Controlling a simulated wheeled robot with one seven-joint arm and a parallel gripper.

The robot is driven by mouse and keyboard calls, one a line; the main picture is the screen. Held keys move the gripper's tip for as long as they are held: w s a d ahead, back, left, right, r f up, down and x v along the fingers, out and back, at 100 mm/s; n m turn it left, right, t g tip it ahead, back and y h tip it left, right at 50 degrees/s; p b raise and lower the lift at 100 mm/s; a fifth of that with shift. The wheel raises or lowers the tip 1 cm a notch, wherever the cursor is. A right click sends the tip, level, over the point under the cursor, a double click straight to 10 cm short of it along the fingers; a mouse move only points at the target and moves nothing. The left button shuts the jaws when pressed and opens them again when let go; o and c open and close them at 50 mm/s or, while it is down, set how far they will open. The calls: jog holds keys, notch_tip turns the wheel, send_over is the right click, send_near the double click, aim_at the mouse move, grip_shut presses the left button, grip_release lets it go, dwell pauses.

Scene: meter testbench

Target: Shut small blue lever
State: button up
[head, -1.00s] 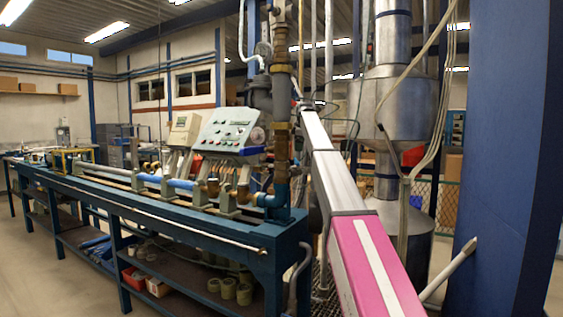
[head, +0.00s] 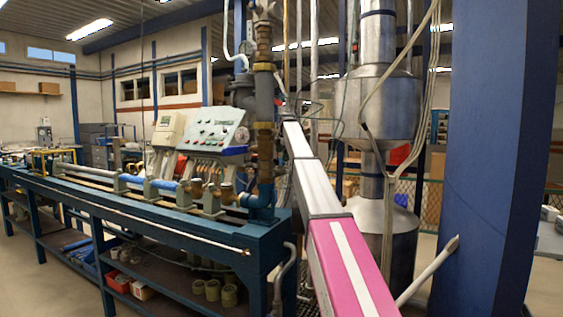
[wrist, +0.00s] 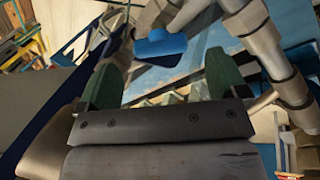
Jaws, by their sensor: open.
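In the wrist view, a small blue lever (wrist: 160,46) with a flat rectangular plate shows just beyond and between my fingertips, beside a grey metal pipe. My gripper (wrist: 161,78) has two green fingers spread wide apart, with nothing between them. The lever appears apart from both fingers, though depth is hard to judge. In the head view, my arm reaches toward the bench's right end, and my gripper cannot be made out there. A blue piece (head: 234,150) shows beside the control panel; I cannot tell whether it is the same lever.
The long blue test bench (head: 130,208) carries a pipe line and a sloped control panel (head: 212,130). A vertical pipe (head: 265,110) rises at its right end. A metal tank (head: 380,105) and a wide blue pillar (head: 495,150) stand right. Floor is clear at front left.

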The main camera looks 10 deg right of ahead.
jog(key=x, duration=0.4)
jog(key=c, duration=0.9)
jog(key=shift+c, duration=0.2)
jog(key=shift+m, duration=0.4)
jog(key=m, duration=0.1)
jog(key=m+t, duration=0.1)
jog(key=m, duration=0.1)
jog(key=shift+s+f+m+t, duration=0.1)
jog(key=shift+s+m+t, duration=0.05)
jog(key=shift+m+t, duration=0.15)
jog(key=m+t, duration=0.1)
jog(key=m, duration=0.3)
jog(key=shift+t, duration=0.3)
